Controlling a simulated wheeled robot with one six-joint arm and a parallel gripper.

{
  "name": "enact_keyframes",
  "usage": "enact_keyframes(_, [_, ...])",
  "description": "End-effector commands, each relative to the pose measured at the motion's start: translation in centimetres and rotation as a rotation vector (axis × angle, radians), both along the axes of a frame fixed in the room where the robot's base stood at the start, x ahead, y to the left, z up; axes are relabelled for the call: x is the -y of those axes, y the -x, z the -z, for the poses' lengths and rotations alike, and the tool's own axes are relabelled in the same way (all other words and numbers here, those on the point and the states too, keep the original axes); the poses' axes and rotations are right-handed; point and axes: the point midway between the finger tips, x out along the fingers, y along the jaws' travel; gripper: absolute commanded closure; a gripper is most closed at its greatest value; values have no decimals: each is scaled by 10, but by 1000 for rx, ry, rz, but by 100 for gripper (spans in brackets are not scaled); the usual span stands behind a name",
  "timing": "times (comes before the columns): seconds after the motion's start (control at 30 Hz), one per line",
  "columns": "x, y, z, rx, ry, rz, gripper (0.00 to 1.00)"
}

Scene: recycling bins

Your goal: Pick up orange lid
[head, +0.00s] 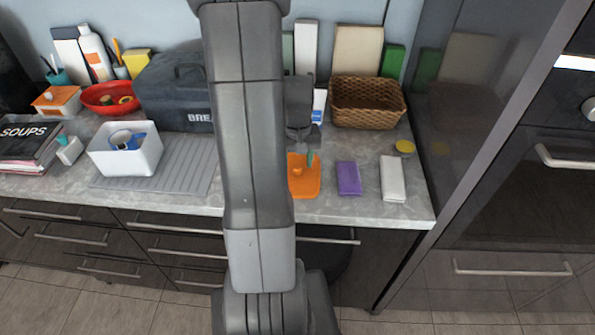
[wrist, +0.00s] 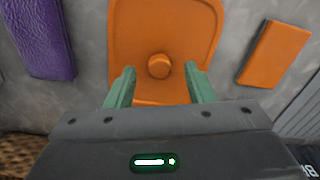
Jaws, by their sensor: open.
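The orange lid (head: 304,186) lies flat on the grey counter in the head view, partly hidden by my arm. In the wrist view the lid (wrist: 130,35) fills the upper middle, with a round orange knob (wrist: 158,66) on it. My gripper (wrist: 159,74) is open, its two green fingers apart on either side of the knob in the picture. Nothing is held between them. In the head view a green finger of my gripper (head: 311,158) shows over the lid; the exact height above it is hard to tell.
A purple packet (head: 348,179) and a white one (head: 392,178) lie right of the lid. A flat orange item (wrist: 275,53) lies on the other side. A wicker basket (head: 367,118) stands behind, a white bin (head: 98,160) to the left. The counter's front edge is close.

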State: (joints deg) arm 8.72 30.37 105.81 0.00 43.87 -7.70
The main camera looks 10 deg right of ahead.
Motion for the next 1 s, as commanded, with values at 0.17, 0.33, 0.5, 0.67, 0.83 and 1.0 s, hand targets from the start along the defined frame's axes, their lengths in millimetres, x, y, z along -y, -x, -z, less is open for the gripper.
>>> enact_keyframes(0.17, [0, 0, 13, 0, 0, 0, 52])
enact_keyframes(0.33, [0, 0, 15, 1, 0, 1, 52])
enact_keyframes(0.5, [0, 0, 14, 1, 0, 1, 69])
enact_keyframes(0.67, [0, 0, 14, 1, 0, 1, 100])
enact_keyframes(0.83, [0, 0, 14, 1, 0, 1, 100])
enact_keyframes(1.0, [0, -1, 9, 3, 0, 1, 100])
